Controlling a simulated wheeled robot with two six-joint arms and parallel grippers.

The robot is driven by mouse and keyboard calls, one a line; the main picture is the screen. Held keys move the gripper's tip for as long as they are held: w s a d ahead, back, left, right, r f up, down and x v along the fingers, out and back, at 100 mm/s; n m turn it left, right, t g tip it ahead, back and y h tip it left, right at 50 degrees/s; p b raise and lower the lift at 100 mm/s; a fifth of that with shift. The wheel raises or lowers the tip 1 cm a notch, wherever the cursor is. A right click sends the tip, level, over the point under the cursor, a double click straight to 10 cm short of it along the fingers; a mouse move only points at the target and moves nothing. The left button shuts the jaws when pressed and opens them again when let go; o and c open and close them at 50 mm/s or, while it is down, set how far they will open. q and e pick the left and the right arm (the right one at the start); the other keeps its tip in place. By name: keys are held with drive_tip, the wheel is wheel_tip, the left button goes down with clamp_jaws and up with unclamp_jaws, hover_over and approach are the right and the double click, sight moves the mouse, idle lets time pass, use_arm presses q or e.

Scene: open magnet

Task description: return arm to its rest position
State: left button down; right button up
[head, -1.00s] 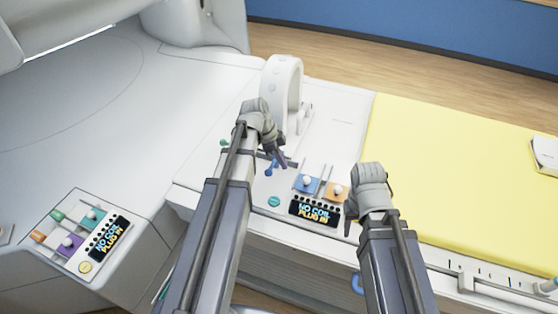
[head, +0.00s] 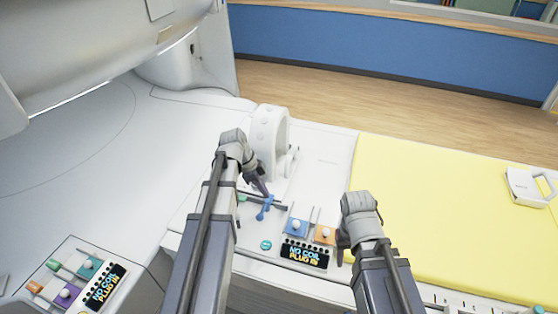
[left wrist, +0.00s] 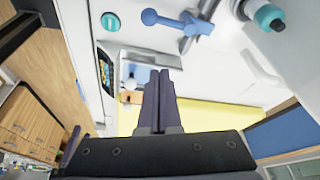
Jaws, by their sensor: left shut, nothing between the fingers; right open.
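My left arm reaches in over the white console, and my left gripper (head: 262,188) is shut and empty. Its fingertips are just above a blue T-shaped handle (head: 265,207) in the head view; I cannot tell whether they touch. In the left wrist view the shut fingers (left wrist: 160,78) point toward the console, with the blue handle (left wrist: 182,22) beyond them and apart. My right gripper (head: 342,254) hangs to the right of the console's display, near the yellow pad, with nothing seen in it. Its fingers are partly hidden.
A white ring-shaped coil (head: 268,140) stands behind my left gripper. A "NO COIL PLUG IN" display (head: 304,255) with blue and orange sockets lies between my arms. A yellow pad (head: 440,220) is at right, holding a white handled box (head: 525,187). A second socket panel (head: 75,275) is at lower left.

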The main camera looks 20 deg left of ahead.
use_arm(q)
drive_tip(key=s+d+f+n, duration=0.1)
drive_tip(key=s+d, duration=0.1)
drive_tip(key=d, duration=0.1)
drive_tip(key=s+d+f+n+g+y+b, duration=0.1)
drive_tip(key=s+d+n, duration=0.1)
drive_tip(key=s+d, duration=0.1)
drive_tip(key=s+d+f+n+y+b, duration=0.1)
drive_tip(key=s+d, duration=0.1)
drive_tip(key=d, duration=0.3)
drive_tip(key=shift+s+f+g, duration=0.3)
drive_tip(key=s+d+f+n+y+b, duration=0.2)
drive_tip(key=s+d+n+y, duration=0.1)
drive_tip(key=s+d+n, duration=0.3)
drive_tip(key=shift+s+d, duration=0.2)
drive_tip(key=shift+s, duration=0.95)
